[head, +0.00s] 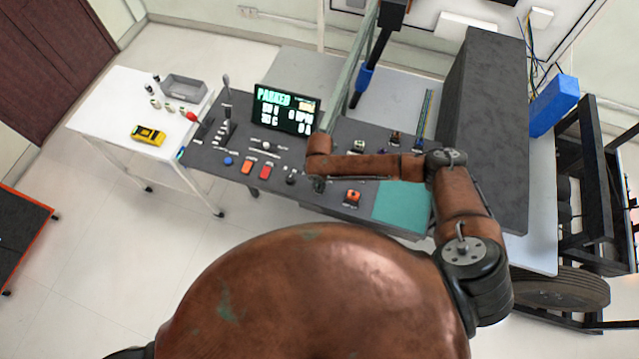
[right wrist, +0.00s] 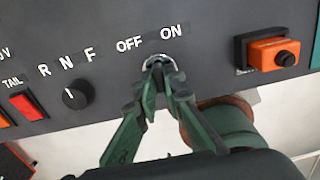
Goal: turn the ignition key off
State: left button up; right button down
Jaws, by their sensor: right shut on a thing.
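The ignition switch (right wrist: 158,61) is a round metal lock in the dark panel, below the OFF and ON labels in the right wrist view. My right gripper (right wrist: 160,72) is shut on the ignition key at this lock. The fingertips cover most of the key, so its exact angle is hard to read. In the head view my right gripper (head: 318,184) is small and dark at the panel's front edge, under my brown arm. My left gripper is not in view.
A selector knob (right wrist: 77,95) marked R N F and a red rocker switch (right wrist: 27,105) sit left of the lock. An orange button box (right wrist: 274,53) sits right. The display (head: 286,110) reads PARKED. A white side table (head: 118,107) holds a yellow toy car (head: 148,134).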

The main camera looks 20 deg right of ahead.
jog(key=n, duration=0.5)
jog(key=shift+n, duration=0.4)
dwell(0.4)
jog(key=c, duration=2)
grip_release()
jog(key=shift+r, duration=0.1)
notch_tip(320, 180, up, 12)
jog(key=shift+f, duration=0.1)
